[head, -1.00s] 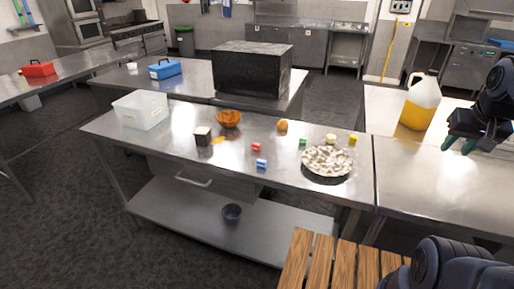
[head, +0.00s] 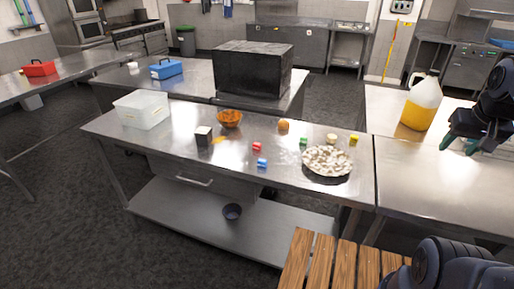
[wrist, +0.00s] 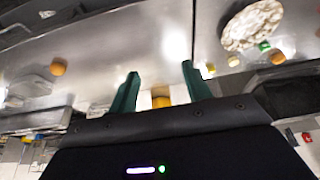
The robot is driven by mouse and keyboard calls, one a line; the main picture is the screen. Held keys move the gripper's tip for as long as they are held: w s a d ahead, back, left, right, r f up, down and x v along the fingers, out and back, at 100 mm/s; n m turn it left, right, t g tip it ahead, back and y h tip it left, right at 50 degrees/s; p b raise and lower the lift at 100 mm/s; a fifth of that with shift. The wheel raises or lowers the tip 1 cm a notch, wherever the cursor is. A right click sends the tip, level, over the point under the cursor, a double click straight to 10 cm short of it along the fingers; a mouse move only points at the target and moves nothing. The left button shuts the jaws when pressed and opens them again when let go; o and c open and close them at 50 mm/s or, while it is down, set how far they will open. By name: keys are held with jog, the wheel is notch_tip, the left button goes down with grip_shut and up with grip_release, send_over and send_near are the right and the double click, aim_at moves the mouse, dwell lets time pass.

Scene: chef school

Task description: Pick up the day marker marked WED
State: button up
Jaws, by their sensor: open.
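Several small coloured blocks lie on the steel table (head: 150,133): a red block (head: 256,146), a blue block (head: 262,162), a green block (head: 303,141) and a yellow block (head: 353,139). The red and blue ones show pale faces, but no lettering is legible, so I cannot tell which is marked WED. My gripper (head: 459,147) is at the right, above the neighbouring counter and well apart from the blocks. In the wrist view my gripper (wrist: 160,88) has its two green fingers spread, with nothing held between them.
A plate of pale pieces (head: 327,161) sits near the green and yellow blocks. An orange bowl (head: 229,118), a dark cube (head: 203,137) and a clear bin (head: 141,110) stand left. A jug of yellow liquid (head: 421,103) stands near my gripper.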

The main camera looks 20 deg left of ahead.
jog(key=w+a+r+n+g, duration=0.1)
jog(key=w+a+r+n, duration=0.3)
jog(key=w+a, duration=0.8)
jog(key=w+a+f+n+g, duration=0.1)
jog(key=w+a+f+n, duration=0.15)
jog(key=w+a, duration=0.35)
jog(key=w+a+f+n+g, duration=0.1)
jog(key=w+a+n, duration=0.25)
jog(key=a, duration=0.45)
jog(key=n+g, duration=0.2)
jog(key=n, duration=0.5)
send_over(257, 144)
notch_tip(257, 144, down, 18)
notch_tip(257, 144, down, 10)
jog(key=shift+w+r, duration=0.1)
jog(key=shift+r, duration=0.1)
jog(key=shift+c, duration=0.2)
